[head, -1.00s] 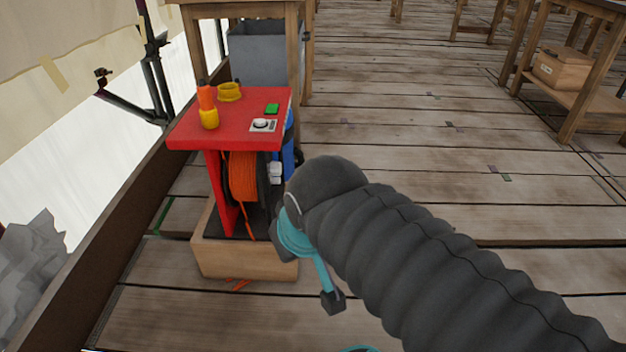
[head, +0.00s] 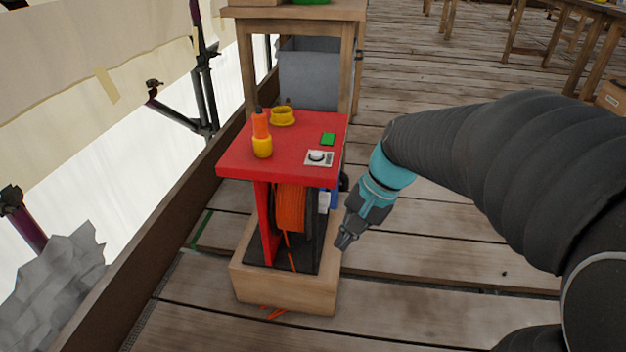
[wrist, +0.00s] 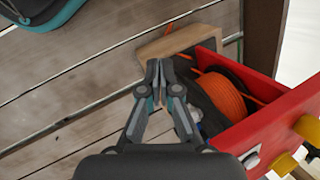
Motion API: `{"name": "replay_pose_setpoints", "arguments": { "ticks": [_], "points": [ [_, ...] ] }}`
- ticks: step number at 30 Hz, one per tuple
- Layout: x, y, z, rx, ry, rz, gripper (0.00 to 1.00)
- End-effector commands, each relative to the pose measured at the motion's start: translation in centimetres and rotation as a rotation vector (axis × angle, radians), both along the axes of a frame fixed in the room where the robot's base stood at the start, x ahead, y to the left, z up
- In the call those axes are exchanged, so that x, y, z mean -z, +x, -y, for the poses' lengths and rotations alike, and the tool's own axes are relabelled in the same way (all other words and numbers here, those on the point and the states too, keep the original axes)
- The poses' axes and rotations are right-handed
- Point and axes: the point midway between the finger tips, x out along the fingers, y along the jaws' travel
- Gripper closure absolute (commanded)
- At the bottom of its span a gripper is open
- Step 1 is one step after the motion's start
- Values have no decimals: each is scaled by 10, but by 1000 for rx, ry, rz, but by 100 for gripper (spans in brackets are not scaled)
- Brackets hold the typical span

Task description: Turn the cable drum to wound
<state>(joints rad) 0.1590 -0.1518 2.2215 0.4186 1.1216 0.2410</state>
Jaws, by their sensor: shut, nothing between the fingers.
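The cable drum (head: 291,208) is wound with orange cable and has a dark flange at its side. It stands in a red frame under a red top (head: 290,150). In the wrist view the drum (wrist: 222,94) lies right of my fingers, partly under the red top. My gripper (head: 343,243) points down just right of the drum stand in the head view, apart from the drum. In the wrist view my gripper (wrist: 158,70) is shut and empty, over the wooden base. I cannot tell the drum's turned position.
A wooden base box (head: 285,290) holds the stand. The top carries an orange and yellow tool (head: 261,140), a yellow ring (head: 283,117), a green block (head: 328,139) and a white dial plate (head: 319,158). A grey bin (head: 308,75) is behind.

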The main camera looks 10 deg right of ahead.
Motion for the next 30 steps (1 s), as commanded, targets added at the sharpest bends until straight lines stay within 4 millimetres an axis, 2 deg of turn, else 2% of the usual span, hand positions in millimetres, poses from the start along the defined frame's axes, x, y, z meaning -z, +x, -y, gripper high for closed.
{"name": "replay_pose_setpoints", "arguments": {
  "ticks": [3, 14, 21, 26, 30],
  "points": [
    [12, 27, -2, 105, 103, -118, 100],
    [59, 104, 0, 418, 413, -456, 100],
    [96, 150, 10, 611, 612, -667, 100],
    [123, 175, 21, 724, 735, -795, 100],
    [155, 198, 34, 830, 860, -922, 100]
  ]
}}
